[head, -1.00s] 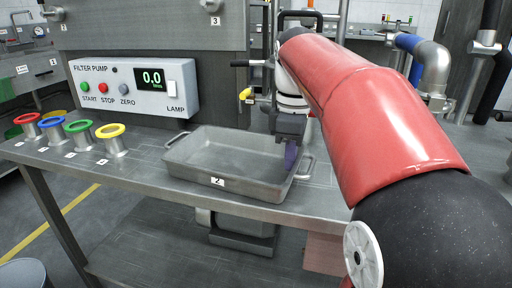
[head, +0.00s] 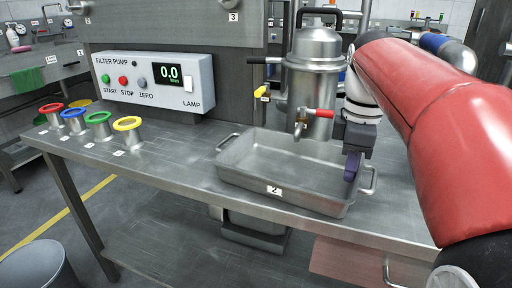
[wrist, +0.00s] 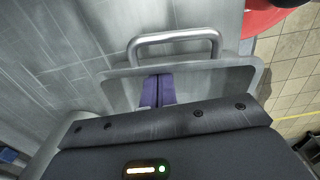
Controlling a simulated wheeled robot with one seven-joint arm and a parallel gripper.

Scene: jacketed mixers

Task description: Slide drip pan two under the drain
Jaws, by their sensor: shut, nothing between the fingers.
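Drip pan two (head: 245,177) is a grey metal tray marked "2", with a loop handle at each end, flat on the steel bench. My gripper (head: 351,168) is shut and empty, fingers down inside the pan near its right end. The wrist view shows the purple fingertips (wrist: 157,90) close to the end wall, with the handle (wrist: 175,36) just beyond; contact is unclear. The drain spout (head: 299,130) hangs from the steel vessel (head: 312,75), beside a red-handled valve (head: 318,113). In the picture its tip appears just above the pan's back rim; exact overlap is unclear.
Several coloured-rim cups, such as the yellow one (head: 127,124), stand left of the pan with free bench between. A filter pump panel (head: 155,82) stands behind. A yellow handle (head: 262,92) sticks out left of the vessel. The bench's front edge is close to the pan.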

